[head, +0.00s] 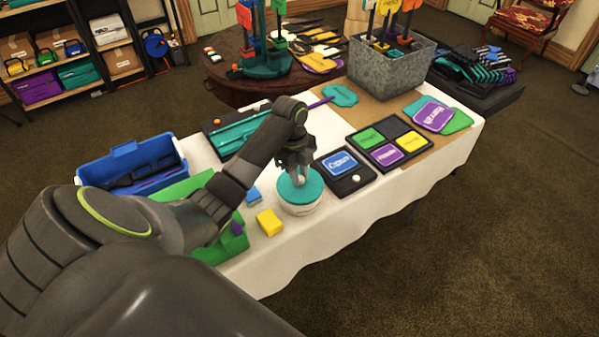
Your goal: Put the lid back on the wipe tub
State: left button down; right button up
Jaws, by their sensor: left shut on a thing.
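The wipe tub (301,209) is a round white tub near the front edge of the white-covered table. The teal lid (314,191) is over the tub's top and looks roughly level. I cannot tell whether it is fully seated or slightly above the rim. My left gripper (298,180) comes down from above and is shut on the lid, at its middle. The gripper hides part of the lid's top. My right gripper is out of view.
A yellow sponge (269,222) and a small blue block (253,196) lie left of the tub. A dark board with a blue card (340,163) lies close on its right. A blue toolbox (125,160) stands at the left; a metal bin (388,72) stands at the back.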

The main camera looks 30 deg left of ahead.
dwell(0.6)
pick_arm(q)
jog(key=shift+p, duration=0.35)
jog(key=shift+f+p, duration=0.15)
jog(key=shift+p, duration=0.15)
dwell(0.9)
jog(key=shift+p, duration=0.35)
dwell(0.3)
jog(key=c, duration=0.7)
grip_release()
